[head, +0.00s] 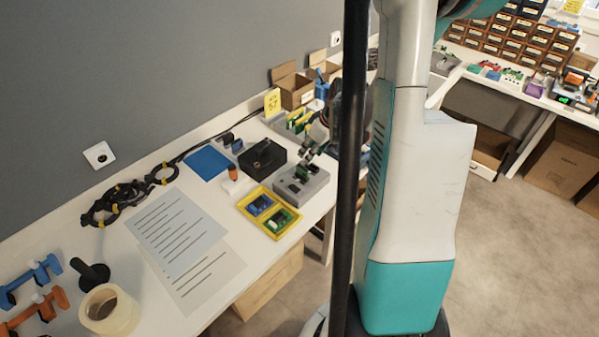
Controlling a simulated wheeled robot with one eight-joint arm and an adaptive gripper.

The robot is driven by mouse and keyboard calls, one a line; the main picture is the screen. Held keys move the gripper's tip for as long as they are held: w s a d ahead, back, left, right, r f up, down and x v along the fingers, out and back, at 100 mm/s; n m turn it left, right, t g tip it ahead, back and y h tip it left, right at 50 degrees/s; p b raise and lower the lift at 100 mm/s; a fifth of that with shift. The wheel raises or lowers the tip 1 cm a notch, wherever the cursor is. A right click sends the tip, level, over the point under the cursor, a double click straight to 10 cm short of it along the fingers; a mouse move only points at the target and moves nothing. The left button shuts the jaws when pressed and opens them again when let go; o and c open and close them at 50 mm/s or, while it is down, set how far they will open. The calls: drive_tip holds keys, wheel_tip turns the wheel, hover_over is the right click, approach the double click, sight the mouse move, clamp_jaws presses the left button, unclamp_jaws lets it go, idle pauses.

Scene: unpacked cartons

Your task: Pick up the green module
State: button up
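A small green module (302,173) shows at the top of a grey fixture (308,193) near the table's right edge. Another green board (279,220) lies in the right compartment of a yellow tray (246,203), beside a blue one (260,205). My gripper (309,154) is small in view, close above the grey fixture and pointing down at it. Whether its fingers touch the green module, or are open or shut, is too small to tell. A black pole and my arm hide part of the area to the right.
A black box (263,157) and blue mat (207,163) stand behind the yellow tray. A bin of green and yellow boards (293,122) and cardboard boxes (291,88) are farther back. Paper sheets (176,232), coiled cables (118,200) and a tape roll (108,311) lie left.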

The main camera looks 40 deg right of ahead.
sight(302, 166)
drive_tip(key=b+x, duration=0.4)
drive_tip(key=x, duration=0.6)
drive_tip(key=shift+w+f, duration=0.1)
drive_tip(key=shift+f, duration=0.25)
drive_tip(key=shift+r, duration=0.1)
clamp_jaws()
